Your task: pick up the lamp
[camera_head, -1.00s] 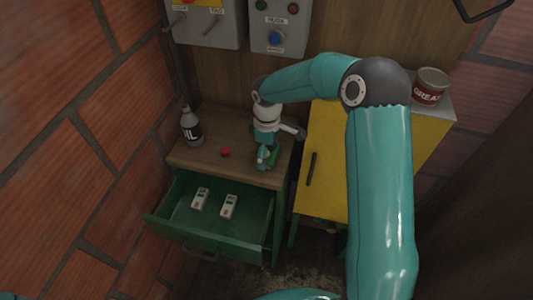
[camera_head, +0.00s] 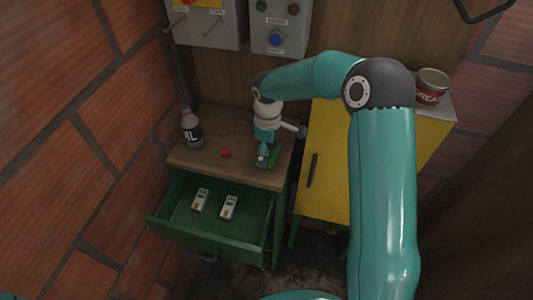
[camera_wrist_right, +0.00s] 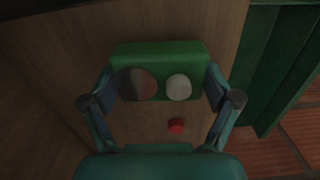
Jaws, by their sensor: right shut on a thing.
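The lamp is a green block-like thing with a dark round face and a pale round face (camera_wrist_right: 165,55), seen in the right wrist view between my fingers. In the head view only a bit of its green body (camera_head: 273,158) shows at the right end of the wooden cabinet top; my gripper hides the rest. My right gripper (camera_head: 268,163) points down over it, and in the right wrist view its two fingers (camera_wrist_right: 164,88) press on the lamp's two ends. I cannot tell whether the lamp touches the wood. My left gripper is not in view.
The cabinet top (camera_head: 225,170) also bears a dark oil bottle (camera_head: 191,128) and a red button-like thing (camera_head: 225,153). Below, an open green drawer (camera_head: 210,243) holds two pale devices (camera_head: 229,207). A yellow cabinet (camera_head: 327,155) with a grease can (camera_head: 431,86) stands at right.

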